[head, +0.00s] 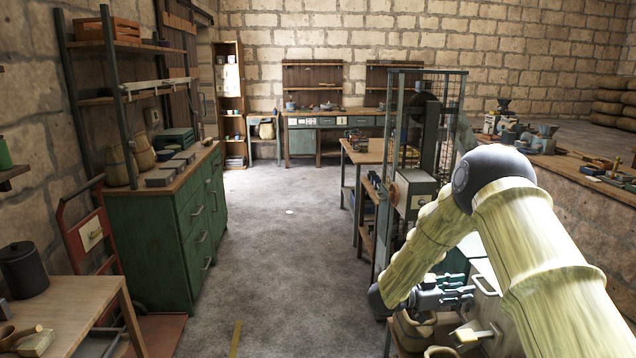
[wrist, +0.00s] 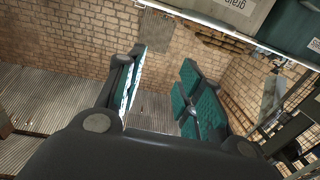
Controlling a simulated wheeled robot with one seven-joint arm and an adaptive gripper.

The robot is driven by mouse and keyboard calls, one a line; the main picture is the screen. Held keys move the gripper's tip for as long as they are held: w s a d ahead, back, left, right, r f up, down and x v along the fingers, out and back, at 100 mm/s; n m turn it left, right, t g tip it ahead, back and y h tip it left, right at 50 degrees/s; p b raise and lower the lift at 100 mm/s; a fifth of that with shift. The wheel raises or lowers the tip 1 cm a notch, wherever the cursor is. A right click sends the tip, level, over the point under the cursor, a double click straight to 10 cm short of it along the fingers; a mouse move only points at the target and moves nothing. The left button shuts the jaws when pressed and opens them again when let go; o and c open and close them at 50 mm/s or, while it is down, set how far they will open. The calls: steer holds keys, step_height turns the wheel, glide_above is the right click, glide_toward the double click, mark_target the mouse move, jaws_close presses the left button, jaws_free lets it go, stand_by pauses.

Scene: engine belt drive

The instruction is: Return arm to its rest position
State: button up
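My arm (head: 425,245) shows at the right of the head view, raised to a dark elbow and bent down to a dark wrist. My gripper (head: 455,290) sits low at the right, beside the metal cage stand and above baskets, pointing to the right. Part of the gripper in the head view is small and hard to make out.
A metal cage stand (head: 425,120) rises close behind my forearm. Baskets (head: 413,328) stand below the gripper. A workbench (head: 600,180) with tools is at the right. A green cabinet (head: 165,235) and a wooden table (head: 75,310) are at the left.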

steer(key=s+a+f+n+t+y, duration=0.1)
steer(key=s+f+n+t+y, duration=0.2)
steer(key=f, duration=0.5)
steer(key=s+a+f+n+t+y, duration=0.2)
steer(key=f+n+t, duration=0.15)
steer(key=f, duration=0.45)
steer(key=s+a+f+n+g+y, duration=0.1)
steer(key=s+a+f+n+y, duration=0.2)
steer(key=s+f, duration=0.3)
steer(key=s+a+f+n+y, duration=0.2)
steer(key=s+f+n+y, duration=0.15)
steer(key=s+f, duration=0.3)
steer(key=s+a+f+n+g+y, duration=0.1)
steer(key=s+a+f+g+y, duration=0.15)
steer(key=s, duration=0.85)
steer(key=s+a+f+n+g+y, duration=0.1)
steer(key=s+a+g+y, duration=0.15)
steer(key=s, duration=0.95)
steer(key=s+a+f+n+g+y, duration=0.1)
steer(key=s+a+f+g+y, duration=0.15)
steer(key=s, duration=0.85)
step_height(320, 180, down, 21)
steer(key=h+b, duration=0.1)
steer(key=b, duration=2.1)
step_height(320, 180, up, 21)
steer(key=p, duration=2)
steer(key=shift+a+f+g, duration=0.15)
steer(key=shift+a+g, duration=0.15)
steer(key=shift+a, duration=0.15)
steer(key=shift+w, duration=0.1)
